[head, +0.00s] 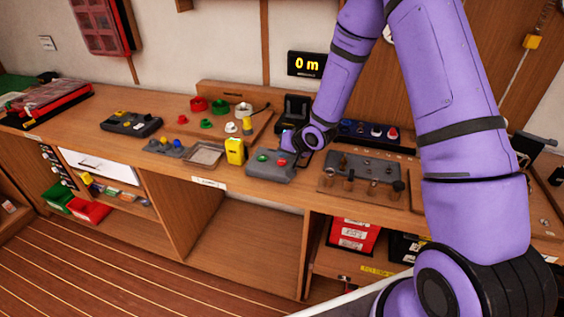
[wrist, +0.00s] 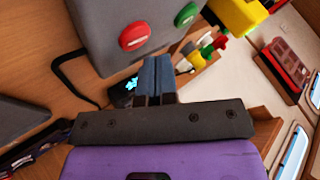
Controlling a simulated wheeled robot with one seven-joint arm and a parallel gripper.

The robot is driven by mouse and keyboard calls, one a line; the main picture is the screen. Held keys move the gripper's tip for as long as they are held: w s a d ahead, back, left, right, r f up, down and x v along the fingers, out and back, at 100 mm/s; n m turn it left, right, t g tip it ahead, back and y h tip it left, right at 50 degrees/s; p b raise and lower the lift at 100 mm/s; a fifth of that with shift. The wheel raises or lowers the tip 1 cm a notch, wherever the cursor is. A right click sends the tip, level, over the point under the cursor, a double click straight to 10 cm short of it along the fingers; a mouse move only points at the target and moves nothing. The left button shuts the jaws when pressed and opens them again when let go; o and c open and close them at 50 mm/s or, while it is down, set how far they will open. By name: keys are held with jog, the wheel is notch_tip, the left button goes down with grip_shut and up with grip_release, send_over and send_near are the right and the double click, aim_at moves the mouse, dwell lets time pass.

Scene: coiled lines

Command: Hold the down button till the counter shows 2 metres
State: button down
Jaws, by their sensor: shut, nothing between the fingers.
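The counter (head: 306,64) on the back wall reads 0 m in yellow figures. A grey button box (head: 270,172) stands on the bench top, with a green button (head: 262,158) and a red button (head: 283,162). In the wrist view the red button (wrist: 133,36) and green button (wrist: 187,14) are clear, but I cannot read which is down. My gripper (head: 288,141) is at the box's far right side. In the wrist view its blue fingers (wrist: 155,70) are shut and empty, near the box's edge and off both buttons.
A yellow device (head: 235,151) stands left of the box, with a shallow tray (head: 205,154) beyond it. A grey panel with knobs (head: 364,168) lies to the right. A black holder (head: 292,108) and a blue button panel (head: 370,132) stand behind. My arm covers the right of the head view.

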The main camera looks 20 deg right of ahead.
aim_at(284, 161)
jog(key=shift+f, duration=0.15)
dwell(0.7)
jog(key=shift+f, duration=0.3)
jog(key=shift+f, duration=0.45)
dwell(1.6)
jog(key=shift+r, duration=0.15)
dwell(3.4)
jog(key=shift+r, duration=0.75)
jog(key=shift+r, duration=2.5)
